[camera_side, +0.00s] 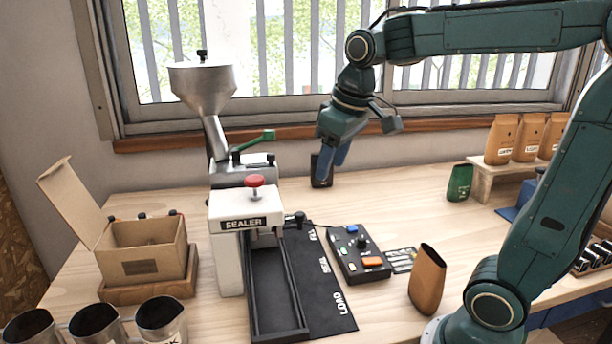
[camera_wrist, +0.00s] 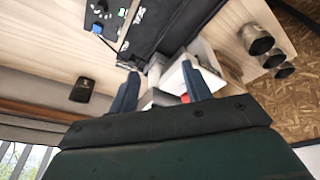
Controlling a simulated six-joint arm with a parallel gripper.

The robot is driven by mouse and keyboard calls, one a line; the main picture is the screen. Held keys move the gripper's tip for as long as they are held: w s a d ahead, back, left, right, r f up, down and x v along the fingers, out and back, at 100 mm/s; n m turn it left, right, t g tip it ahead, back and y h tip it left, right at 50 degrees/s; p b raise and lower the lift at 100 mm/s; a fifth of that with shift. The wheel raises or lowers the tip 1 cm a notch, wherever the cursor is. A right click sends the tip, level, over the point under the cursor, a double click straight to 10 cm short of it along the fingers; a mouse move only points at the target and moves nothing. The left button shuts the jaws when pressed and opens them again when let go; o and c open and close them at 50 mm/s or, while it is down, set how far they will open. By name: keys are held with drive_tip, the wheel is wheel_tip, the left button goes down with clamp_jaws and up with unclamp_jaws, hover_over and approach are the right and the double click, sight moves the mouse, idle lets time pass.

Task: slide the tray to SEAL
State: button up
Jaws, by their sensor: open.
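The tray (camera_side: 259,290) looks like a long dark frame on a black mat (camera_side: 325,310) marked LOAD, SEAL and FILL. Its far part runs under the white sealer (camera_side: 227,240), which has a red knob on top. I cannot tell exactly which mark the tray lines up with. A dark knob (camera_side: 296,219) stands at the sealer's right side; I cannot tell what it is fixed to. My gripper (camera_side: 333,165) is open and empty, high behind the mat and apart from the tray. In the wrist view its two blue fingers (camera_wrist: 160,70) point toward the sealer (camera_wrist: 205,62).
A control box (camera_side: 358,252) and an upright brown bag (camera_side: 427,278) stand right of the mat. A black pouch or container (camera_side: 318,171) is by my gripper. A steel hopper (camera_side: 204,85) rises behind the sealer. An open carton (camera_side: 145,245) and metal cups (camera_side: 160,318) are left.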

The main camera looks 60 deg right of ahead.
drive_tip(key=w+d+f+g, duration=0.2)
drive_tip(key=w+d+f, duration=0.1)
drive_tip(key=w+d, duration=0.55)
drive_tip(key=g, duration=0.1)
hover_over(300, 213)
wheel_tip(300, 213, down, 6)
drive_tip(key=shift+f+y, duration=0.15)
drive_tip(key=shift+y, duration=0.15)
drive_tip(key=shift+f, duration=0.15)
wheel_tip(300, 213, down, 14)
drive_tip(key=shift+a+r, duration=0.1)
drive_tip(key=shift+r, duration=0.15)
clamp_jaws()
